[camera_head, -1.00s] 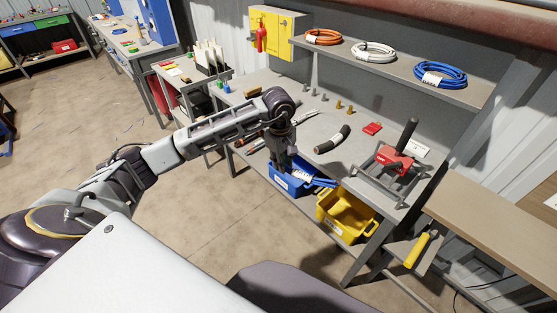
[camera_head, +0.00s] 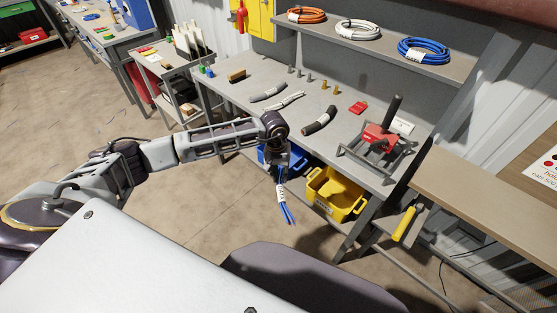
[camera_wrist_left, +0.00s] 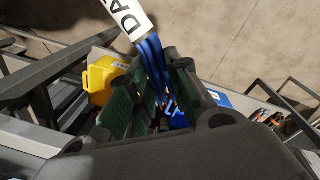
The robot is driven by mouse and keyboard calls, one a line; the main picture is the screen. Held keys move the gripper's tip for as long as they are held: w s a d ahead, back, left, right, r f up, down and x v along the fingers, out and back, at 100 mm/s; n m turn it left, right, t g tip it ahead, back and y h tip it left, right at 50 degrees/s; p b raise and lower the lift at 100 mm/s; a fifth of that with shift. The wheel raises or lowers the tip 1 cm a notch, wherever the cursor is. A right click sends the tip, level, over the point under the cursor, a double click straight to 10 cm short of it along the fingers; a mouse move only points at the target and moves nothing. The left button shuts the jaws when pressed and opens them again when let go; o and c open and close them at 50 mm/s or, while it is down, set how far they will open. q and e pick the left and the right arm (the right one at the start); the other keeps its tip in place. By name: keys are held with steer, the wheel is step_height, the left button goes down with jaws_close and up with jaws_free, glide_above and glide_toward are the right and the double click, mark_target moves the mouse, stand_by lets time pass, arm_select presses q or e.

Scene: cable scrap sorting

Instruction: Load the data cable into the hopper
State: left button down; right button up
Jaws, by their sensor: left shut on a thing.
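The data cable (camera_head: 286,208) is a short bundle of blue strands with a white label. It hangs down from my left gripper (camera_head: 281,168), which is shut on it, in front of the workbench and clear of the floor. In the left wrist view the blue strands (camera_wrist_left: 151,58) run between the dark finger pads (camera_wrist_left: 150,95), and the label (camera_wrist_left: 130,18) shows the letters "DA". I cannot make out the hopper; a white sign (camera_head: 545,168) with cut-off text starting "ho" shows at the right edge. My right gripper is not in view.
A blue bin (camera_head: 298,159) and a yellow bin (camera_head: 336,198) sit under the workbench (camera_head: 240,95). A red-and-grey cutting tool (camera_head: 380,140) and cable pieces lie on top. A wooden-topped table (camera_head: 470,195) stands at right. Floor at the front left is clear.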

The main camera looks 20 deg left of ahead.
arm_select(q)
steer(key=s+d+f+m, duration=0.1)
steer(key=s+f+m, duration=0.2)
steer(key=s+f, duration=0.4)
step_height(320, 180, down, 4)
steer(key=shift+s+r, duration=0.1)
steer(key=shift+s, duration=0.05)
